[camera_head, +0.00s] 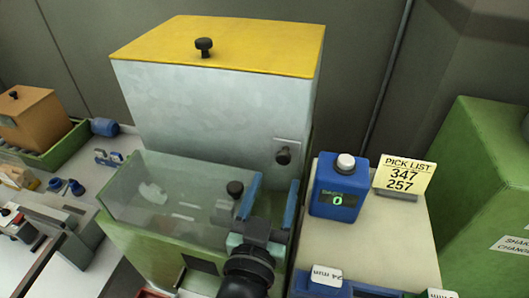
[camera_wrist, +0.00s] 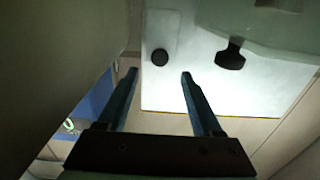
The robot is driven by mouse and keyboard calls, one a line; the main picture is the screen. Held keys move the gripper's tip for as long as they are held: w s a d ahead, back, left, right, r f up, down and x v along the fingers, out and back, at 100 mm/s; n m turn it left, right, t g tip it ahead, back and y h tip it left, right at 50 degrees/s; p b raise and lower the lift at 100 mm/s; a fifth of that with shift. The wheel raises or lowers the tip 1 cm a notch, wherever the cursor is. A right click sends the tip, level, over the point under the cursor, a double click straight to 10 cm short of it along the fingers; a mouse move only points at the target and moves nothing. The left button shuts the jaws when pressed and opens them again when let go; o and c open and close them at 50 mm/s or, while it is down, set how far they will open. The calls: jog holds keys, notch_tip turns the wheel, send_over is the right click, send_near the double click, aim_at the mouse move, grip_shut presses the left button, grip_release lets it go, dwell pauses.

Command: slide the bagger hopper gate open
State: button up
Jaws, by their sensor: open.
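The bagger hopper (camera_head: 200,100) is a pale metal box with a yellow lid. A small plate with a dark round knob (camera_head: 283,155) sits low at the right of its front face; I take this for the gate. In the wrist view the same knob (camera_wrist: 160,57) shows just beyond and between the fingertips, not touched as far as I can tell. My gripper (camera_head: 276,180) is open and empty in front of the hopper, below the knob in the head view. Its two blue fingers also show in the wrist view (camera_wrist: 160,73).
A clear-topped bin (camera_head: 160,200) with a second dark knob (camera_head: 235,188) stands left of my gripper; that knob also shows in the wrist view (camera_wrist: 230,55). A blue counter (camera_head: 338,190) reading 0 and a yellow pick-list card (camera_head: 404,174) stand on the right.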

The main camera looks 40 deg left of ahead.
jog(key=b+v, duration=0.2)
jog(key=v, duration=0.5)
jog(key=shift+s+d, duration=0.1)
dwell(0.5)
